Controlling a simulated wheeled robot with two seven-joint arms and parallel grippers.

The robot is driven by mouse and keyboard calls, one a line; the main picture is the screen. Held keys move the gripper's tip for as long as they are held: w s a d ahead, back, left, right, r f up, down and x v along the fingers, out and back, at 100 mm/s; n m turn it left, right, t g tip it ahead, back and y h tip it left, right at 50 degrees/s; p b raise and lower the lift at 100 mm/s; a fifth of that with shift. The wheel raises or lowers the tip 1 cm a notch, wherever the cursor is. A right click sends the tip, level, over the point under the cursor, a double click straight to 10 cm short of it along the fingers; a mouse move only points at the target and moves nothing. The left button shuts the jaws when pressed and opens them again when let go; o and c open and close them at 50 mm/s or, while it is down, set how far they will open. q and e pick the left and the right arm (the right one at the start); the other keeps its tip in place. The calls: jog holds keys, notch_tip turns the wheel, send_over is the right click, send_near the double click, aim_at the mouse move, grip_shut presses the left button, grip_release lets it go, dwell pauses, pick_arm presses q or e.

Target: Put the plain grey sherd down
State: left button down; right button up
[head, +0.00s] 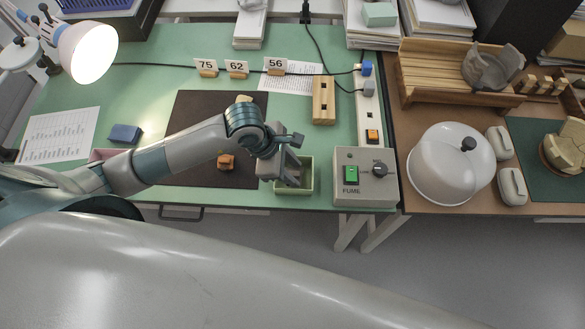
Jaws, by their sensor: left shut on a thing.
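My left gripper (283,176) reaches in from the left, pointing down over a small green open-topped box (305,187) near the bench's front edge. It is shut on a grey piece that I take to be the plain grey sherd. The sherd is mostly hidden by the gripper, and its outline does not stand apart from the grey fingers. I cannot tell whether it touches the box floor. My right gripper is not in view.
A dark mat (190,112) holds an orange-brown piece (226,162) and a pale piece (243,98), partly hidden by my arm. A control box marked FUME (365,190) stands just right of the green box. A wooden block (323,100) stands behind. A blue block (125,133) lies left.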

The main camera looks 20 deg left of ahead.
pick_arm(q)
jog(key=shift+f+b, duration=0.3)
jog(key=shift+f, duration=0.1)
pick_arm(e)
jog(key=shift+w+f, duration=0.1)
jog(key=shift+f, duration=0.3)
pick_arm(q)
jog(key=c, duration=1.4)
grip_release()
jog(key=shift+c, duration=0.2)
jog(key=shift+r, duration=0.15)
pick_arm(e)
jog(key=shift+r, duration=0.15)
pick_arm(q)
jog(key=shift+r+p, duration=0.4)
jog(key=shift+p, duration=0.15)
jog(key=shift+a+r, duration=0.1)
jog(key=shift+r, duration=0.15)
jog(key=b+v, duration=0.1)
jog(key=v, duration=0.3)
jog(key=shift+a+r+b, duration=0.1)
jog(key=shift+b, duration=0.2)
jog(key=b+v, duration=0.1)
jog(key=v, duration=0.6)
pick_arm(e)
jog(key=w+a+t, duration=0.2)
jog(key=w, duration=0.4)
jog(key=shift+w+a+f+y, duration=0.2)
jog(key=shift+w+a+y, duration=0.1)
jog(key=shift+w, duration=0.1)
